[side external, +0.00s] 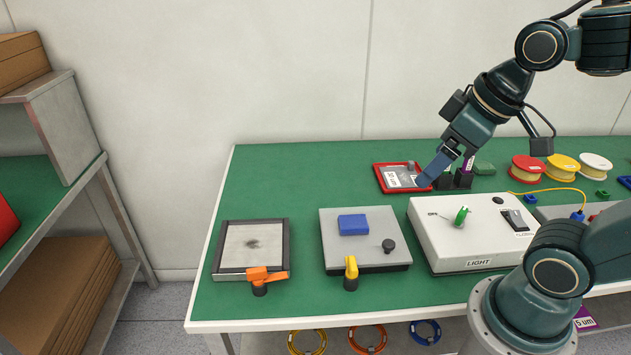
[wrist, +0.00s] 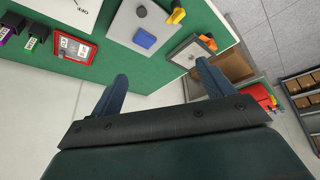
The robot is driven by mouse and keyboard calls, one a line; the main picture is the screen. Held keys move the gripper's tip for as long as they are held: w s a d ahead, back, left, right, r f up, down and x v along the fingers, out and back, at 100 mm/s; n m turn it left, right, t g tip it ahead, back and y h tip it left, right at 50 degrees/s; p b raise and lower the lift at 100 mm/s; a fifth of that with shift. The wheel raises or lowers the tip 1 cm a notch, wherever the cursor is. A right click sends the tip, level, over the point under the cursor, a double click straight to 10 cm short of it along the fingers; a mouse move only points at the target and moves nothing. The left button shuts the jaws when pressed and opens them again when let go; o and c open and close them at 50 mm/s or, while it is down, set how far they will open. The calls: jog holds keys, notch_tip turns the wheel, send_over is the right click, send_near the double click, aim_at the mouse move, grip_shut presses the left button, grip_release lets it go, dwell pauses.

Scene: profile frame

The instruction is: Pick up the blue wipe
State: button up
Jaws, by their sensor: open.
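The blue wipe (side external: 353,224) is a small blue block lying flat on a grey plate (side external: 335,255), left of a black knob. It also shows in the wrist view (wrist: 144,39), beyond my fingertips. My gripper (side external: 428,174) has blue fingers and hangs in the air towards the back of the bench, up and right of the wipe in the side view. In the wrist view my gripper (wrist: 162,72) is open with nothing between the fingers, clearly apart from the wipe.
A yellow-handled clamp (side external: 351,268) stands at the plate's front edge. A framed panel with an orange handle (side external: 264,276) is to the left, a white light box (side external: 470,238) to the right. A red tray (side external: 378,178) and black holders sit behind. Green bench surface is bare between them.

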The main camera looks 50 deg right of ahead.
jog(key=w+d+f+n+g+y, duration=0.2)
jog(key=w+d+f+n+y, duration=0.1)
jog(key=w+d+f+n, duration=0.4)
jog(key=w+d+f, duration=0.3)
jog(key=w+f, duration=0.3)
jog(key=w, duration=0.1)
jog(key=shift+w+d+f+n, duration=0.2)
jog(key=shift+f+n, duration=0.1)
jog(key=shift+f, duration=0.05)
jog(key=shift+f, duration=0.1)
send_over(354, 221)
jog(key=s+d, duration=0.2)
jog(key=shift+w+f, duration=0.2)
jog(key=shift+f, duration=3.7)
jog(key=shift+x, duration=2.6)
jog(key=shift+a, duration=0.15)
jog(key=shift+c, duration=0.4)
jog(key=c, duration=1)
